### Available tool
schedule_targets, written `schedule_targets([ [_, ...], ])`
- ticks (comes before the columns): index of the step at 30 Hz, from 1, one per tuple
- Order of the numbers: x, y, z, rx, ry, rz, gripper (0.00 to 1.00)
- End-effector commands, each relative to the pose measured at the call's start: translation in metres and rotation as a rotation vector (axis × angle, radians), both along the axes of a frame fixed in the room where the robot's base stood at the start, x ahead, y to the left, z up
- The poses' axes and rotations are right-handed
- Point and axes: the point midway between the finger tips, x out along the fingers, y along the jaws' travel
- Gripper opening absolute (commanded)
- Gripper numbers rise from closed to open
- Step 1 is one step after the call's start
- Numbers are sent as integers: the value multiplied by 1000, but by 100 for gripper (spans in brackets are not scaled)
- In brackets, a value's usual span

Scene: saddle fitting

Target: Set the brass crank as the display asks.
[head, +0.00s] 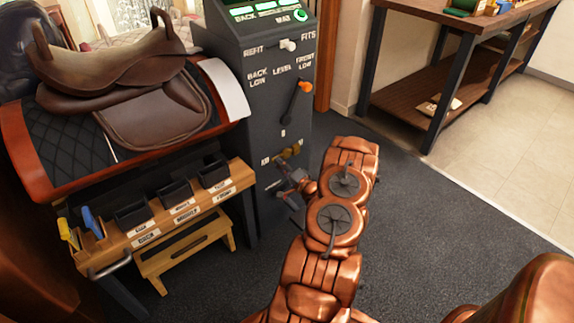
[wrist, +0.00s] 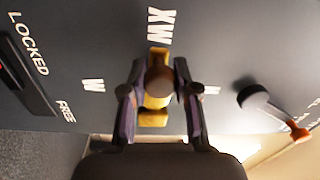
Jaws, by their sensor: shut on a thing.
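The brass crank (wrist: 155,100) sits on the front of the dark grey console (head: 262,95), low down in the head view. In the wrist view, its brass bar lies in line with the XW mark, between a W mark on the left and another mark on the right. My gripper (wrist: 160,88) is shut on the crank, one finger on each side of its round knob. In the head view my gripper (head: 290,172) reaches the console from the right and partly covers the crank (head: 291,152). The display (head: 268,10) has lit green fields, cut by the frame; most wording is unreadable.
A lever with an orange knob (head: 305,87) and a white REFIT/FITS switch (head: 288,45) are above the crank. A LOCKED/FREE slider (wrist: 25,75) is nearby. A saddle (head: 120,70) rests on a stand at left, above a rack of bins (head: 172,190). Floor at right is clear.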

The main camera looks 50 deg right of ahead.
Motion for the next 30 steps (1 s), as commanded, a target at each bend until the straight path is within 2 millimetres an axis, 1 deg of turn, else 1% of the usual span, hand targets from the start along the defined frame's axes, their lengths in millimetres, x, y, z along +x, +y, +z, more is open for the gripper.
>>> schedule_targets([
  [10, -1, -2, 1, 1, -3, -5, 0],
  [11, -1, -2, 1, 1, -3, -5, 31],
  [18, 0, -1, 1, 2, -2, -2, 56],
  [26, 0, 0, 1, 2, -2, -1, 56],
  [30, -5, 1, 0, 3, -1, -1, 56],
])
